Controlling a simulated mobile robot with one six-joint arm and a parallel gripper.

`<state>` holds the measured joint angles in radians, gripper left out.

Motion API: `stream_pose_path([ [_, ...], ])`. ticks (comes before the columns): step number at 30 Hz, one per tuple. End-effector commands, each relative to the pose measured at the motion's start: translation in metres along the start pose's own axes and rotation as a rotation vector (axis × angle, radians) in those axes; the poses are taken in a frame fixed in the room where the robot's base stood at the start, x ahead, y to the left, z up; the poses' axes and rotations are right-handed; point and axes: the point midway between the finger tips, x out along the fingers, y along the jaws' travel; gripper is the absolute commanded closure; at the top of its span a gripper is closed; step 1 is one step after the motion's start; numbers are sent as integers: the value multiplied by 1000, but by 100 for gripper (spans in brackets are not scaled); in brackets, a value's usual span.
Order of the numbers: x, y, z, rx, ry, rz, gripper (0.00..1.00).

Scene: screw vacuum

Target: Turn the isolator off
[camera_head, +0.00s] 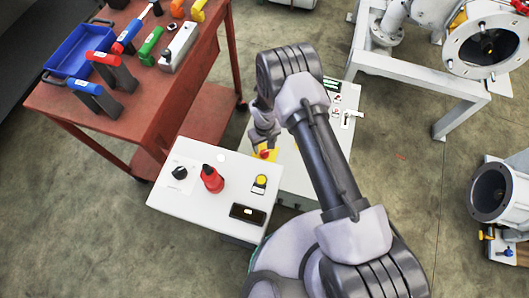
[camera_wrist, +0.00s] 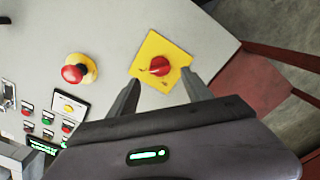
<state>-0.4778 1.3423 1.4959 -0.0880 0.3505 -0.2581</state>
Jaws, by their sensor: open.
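The isolator is a red rotary knob (camera_wrist: 159,66) on a square yellow plate (camera_wrist: 160,45), set on a pale panel. In the wrist view it lies just ahead of my gripper (camera_wrist: 162,79), between the lines of its two fingers. The fingers are apart with nothing between them; I cannot tell how far above the knob they are. In the head view, my gripper (camera_head: 263,136) is over the panel and partly hides the yellow plate (camera_head: 267,153). The knob's on or off marking is too small to read.
A red mushroom button (camera_wrist: 75,73) on a yellow base sits left of the isolator. Small buttons and a green display (camera_wrist: 43,146) are further left. In the head view, a white box (camera_head: 210,188) with controls stands in front, and a red tool cart (camera_head: 110,115) stands left.

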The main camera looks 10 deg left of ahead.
Motion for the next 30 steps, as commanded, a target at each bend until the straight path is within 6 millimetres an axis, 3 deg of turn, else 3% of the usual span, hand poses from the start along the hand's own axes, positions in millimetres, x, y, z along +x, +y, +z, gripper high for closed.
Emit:
stream_pose_path([
  [3,30,0,1,0,-1,0,42],
  [8,52,0,0,1,-1,0,42],
  [20,59,0,0,1,0,0,42],
  [28,59,0,0,1,0,0,95],
  [30,59,0,0,1,0,0,100],
])
